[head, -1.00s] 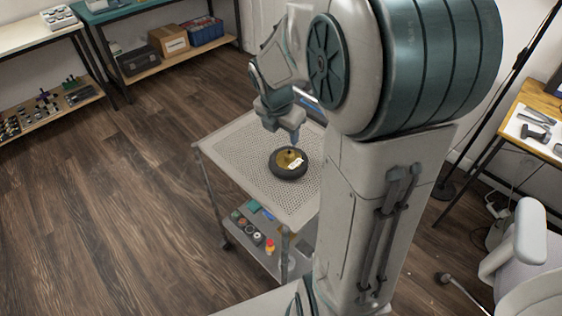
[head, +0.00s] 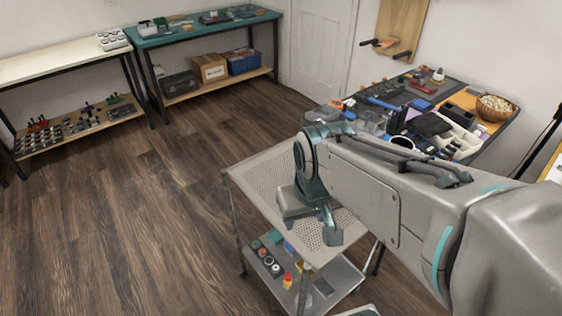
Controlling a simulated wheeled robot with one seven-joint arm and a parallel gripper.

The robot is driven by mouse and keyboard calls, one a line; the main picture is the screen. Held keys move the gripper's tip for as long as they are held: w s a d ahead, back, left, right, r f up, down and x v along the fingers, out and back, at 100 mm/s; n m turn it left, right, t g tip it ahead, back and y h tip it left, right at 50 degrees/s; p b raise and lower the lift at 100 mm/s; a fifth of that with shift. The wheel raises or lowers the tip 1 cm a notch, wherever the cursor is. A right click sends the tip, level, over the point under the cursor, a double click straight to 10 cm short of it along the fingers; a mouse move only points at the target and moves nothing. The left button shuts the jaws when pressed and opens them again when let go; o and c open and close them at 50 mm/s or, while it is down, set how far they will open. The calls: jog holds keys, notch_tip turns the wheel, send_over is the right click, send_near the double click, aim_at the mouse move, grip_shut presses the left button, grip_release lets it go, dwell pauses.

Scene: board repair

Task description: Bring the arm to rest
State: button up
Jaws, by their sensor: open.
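My gripper (head: 328,222) hangs over the perforated top of the grey cart (head: 262,172), at the end of my arm, which reaches in from the right. Its jaws are open, and I see nothing held between them. The arm and gripper cover much of the cart top, and the round dark wheel-like object seen there earlier is not visible now. Whether the gripper touches the cart top is hard to tell from this angle.
The cart's lower shelf (head: 322,304) holds several small items. A dark workbench (head: 462,88) crowded with tools stands behind my arm. A teal bench (head: 215,28) and a pale bench (head: 50,62) line the back left. The wooden floor (head: 130,220) at left is clear.

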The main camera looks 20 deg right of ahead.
jog(key=shift+s+m, duration=0.15)
jog(key=shift+m, duration=0.15)
jog(key=shift+w+p+v, duration=0.25)
jog(key=shift+p+v, duration=0.9)
jog(key=shift+v, duration=0.05)
jog(key=shift+r, duration=0.1)
